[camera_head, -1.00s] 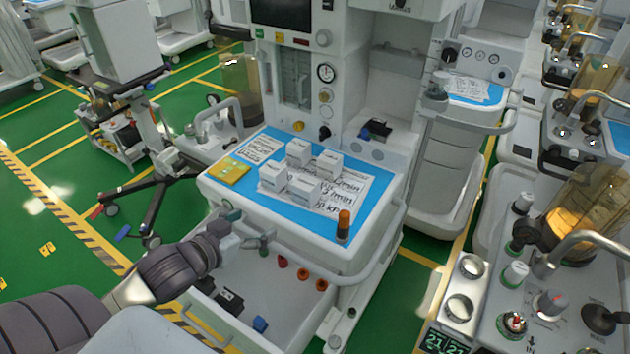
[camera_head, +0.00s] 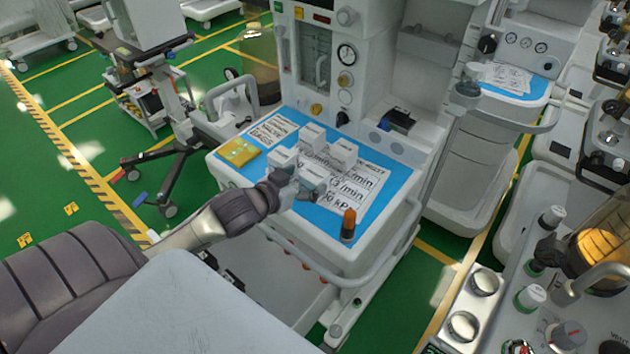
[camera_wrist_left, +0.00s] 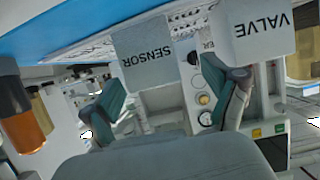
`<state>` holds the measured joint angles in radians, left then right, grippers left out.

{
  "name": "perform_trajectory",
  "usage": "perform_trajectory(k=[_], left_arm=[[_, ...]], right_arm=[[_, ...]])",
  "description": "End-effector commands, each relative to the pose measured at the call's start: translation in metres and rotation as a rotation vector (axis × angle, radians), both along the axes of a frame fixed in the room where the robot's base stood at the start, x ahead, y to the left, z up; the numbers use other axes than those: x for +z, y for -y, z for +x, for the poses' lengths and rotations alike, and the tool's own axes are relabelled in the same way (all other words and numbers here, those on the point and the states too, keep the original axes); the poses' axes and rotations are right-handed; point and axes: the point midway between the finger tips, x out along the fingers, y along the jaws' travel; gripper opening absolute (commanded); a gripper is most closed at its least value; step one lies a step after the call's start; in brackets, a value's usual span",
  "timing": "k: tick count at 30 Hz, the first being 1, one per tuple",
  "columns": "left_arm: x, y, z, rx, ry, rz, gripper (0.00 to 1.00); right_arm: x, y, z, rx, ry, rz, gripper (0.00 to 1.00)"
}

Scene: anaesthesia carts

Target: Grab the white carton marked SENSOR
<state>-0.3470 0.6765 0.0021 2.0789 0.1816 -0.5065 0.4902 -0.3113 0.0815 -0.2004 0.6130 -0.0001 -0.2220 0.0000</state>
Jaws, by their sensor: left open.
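The white carton marked SENSOR (camera_wrist_left: 148,56) shows in the left wrist view with its dark lettering readable. It appears to be the front right carton (camera_head: 315,176) of a cluster in the head view, partly hidden by my left gripper. My left gripper (camera_head: 297,184) is open and close to this carton. In the left wrist view its fingers (camera_wrist_left: 166,78) are spread, with the carton between and beyond their tips. I cannot tell whether they touch it. My right gripper is not in view.
A carton marked VALVE (camera_wrist_left: 261,24) is close beside the SENSOR carton. A yellow packet (camera_head: 239,152) lies left on the blue-covered worktop (camera_head: 395,178).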

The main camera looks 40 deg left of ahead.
Motion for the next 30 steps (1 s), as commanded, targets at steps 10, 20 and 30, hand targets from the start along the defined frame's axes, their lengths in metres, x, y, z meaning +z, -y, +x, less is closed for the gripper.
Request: perform_trajectory(k=[10,20,30], left_arm=[[-0.011,0.009,0.031,0.0,0.003,-0.001,0.88],[-0.023,0.011,0.052,-0.001,0.0,0.001,0.88],[-0.023,0.011,0.052,-0.001,0.0,0.001,0.53]], right_arm=[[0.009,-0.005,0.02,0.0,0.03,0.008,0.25],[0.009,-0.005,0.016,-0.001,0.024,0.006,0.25],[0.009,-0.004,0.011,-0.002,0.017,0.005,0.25]])
